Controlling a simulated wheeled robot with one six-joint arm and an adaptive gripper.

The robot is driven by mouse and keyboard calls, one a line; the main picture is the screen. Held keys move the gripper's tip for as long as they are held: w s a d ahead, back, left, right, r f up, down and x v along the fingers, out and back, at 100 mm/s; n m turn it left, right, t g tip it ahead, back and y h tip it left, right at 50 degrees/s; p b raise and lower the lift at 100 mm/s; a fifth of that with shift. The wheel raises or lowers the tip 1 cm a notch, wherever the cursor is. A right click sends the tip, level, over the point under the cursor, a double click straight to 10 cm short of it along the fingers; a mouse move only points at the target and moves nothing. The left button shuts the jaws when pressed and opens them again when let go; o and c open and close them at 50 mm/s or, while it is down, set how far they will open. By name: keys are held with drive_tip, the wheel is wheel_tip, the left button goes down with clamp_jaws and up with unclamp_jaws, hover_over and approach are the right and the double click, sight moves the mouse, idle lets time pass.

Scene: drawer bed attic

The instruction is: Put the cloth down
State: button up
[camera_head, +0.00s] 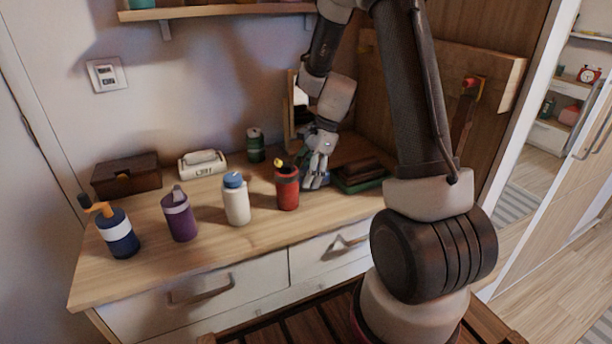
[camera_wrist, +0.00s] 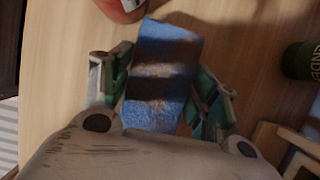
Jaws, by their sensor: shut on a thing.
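The blue cloth (camera_wrist: 165,52) lies between the two green-padded fingers of my gripper (camera_wrist: 164,82) in the wrist view. It looks like a folded strip with dark shadow bands across it. My gripper is shut on it. In the head view my gripper (camera_head: 317,166) is low over the wooden dresser top (camera_head: 215,252), just right of a red cup. The cloth is mostly hidden by the fingers there. I cannot tell whether its underside touches the wood.
The red cup (camera_head: 287,188) stands close left of my gripper, and a green can (camera_head: 255,145) behind it. Dark stacked items (camera_head: 360,174) lie to the right. A white bottle (camera_head: 236,199), purple bottle (camera_head: 180,214) and blue pump bottle (camera_head: 117,232) stand left. The front edge has free room.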

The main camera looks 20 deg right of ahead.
drive_tip(key=shift+f, duration=0.3)
drive_tip(key=o, duration=1)
drive_tip(key=shift+f, duration=0.15)
